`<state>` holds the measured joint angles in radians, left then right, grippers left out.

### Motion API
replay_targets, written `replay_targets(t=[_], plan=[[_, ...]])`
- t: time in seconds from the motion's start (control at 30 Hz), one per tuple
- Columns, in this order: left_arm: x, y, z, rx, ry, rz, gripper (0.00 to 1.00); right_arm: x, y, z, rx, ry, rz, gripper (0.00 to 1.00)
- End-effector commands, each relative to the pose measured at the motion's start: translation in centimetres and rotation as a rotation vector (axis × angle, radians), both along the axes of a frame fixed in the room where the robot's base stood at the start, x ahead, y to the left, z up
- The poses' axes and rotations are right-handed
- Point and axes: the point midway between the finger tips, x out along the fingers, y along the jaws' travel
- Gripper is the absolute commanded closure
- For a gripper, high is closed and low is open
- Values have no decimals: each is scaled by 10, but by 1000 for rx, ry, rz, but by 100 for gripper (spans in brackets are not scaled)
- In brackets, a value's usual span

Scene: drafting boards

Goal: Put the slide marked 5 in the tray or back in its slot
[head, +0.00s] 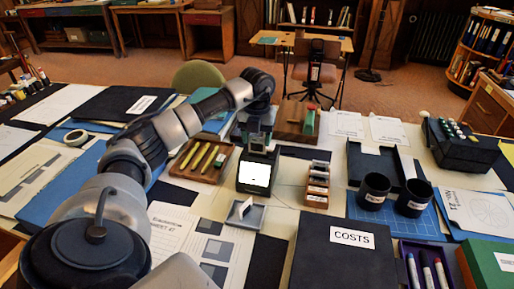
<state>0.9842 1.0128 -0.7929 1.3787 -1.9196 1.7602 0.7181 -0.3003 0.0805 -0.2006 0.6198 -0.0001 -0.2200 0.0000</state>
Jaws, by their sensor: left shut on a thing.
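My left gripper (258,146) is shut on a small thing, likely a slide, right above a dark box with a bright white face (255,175). The fingers hide most of the held thing, and I cannot read a number on it. I cannot tell if it is in the box's top or just above it. A small grey tray (262,222) lies in front of the box, with a small white-faced piece (244,208) in it. A wooden rack (317,201) with several pale labelled pieces stands to the right. My right gripper is not in view.
A wooden pen tray (183,172) lies left of the lit box. Two black cups (374,190) stand on a blue mat at the right. A black box marked COSTS (345,262) is in front. Pale board shows between the box and rack.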

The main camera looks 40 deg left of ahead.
Motion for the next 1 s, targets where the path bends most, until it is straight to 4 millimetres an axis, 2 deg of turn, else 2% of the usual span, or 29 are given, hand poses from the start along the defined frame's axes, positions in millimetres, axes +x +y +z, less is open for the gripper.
replay_targets(t=[0.03, 0.2, 0.37, 0.47, 0.8, 1.0], plan=[[0, 0, 12, 1, -4, 0, 69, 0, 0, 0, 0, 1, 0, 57], [0, 0, 42, -1, -2, 0, 69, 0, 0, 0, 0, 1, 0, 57], [6, -12, 47, -3, 2, -4, 69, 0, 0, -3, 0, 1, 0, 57], [15, -33, 34, -7, 5, -8, 69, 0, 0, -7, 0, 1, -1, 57], [48, -138, -32, -11, 6, -9, 69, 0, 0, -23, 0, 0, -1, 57], [55, -178, -55, -3, 2, -3, 69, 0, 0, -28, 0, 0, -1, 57]])
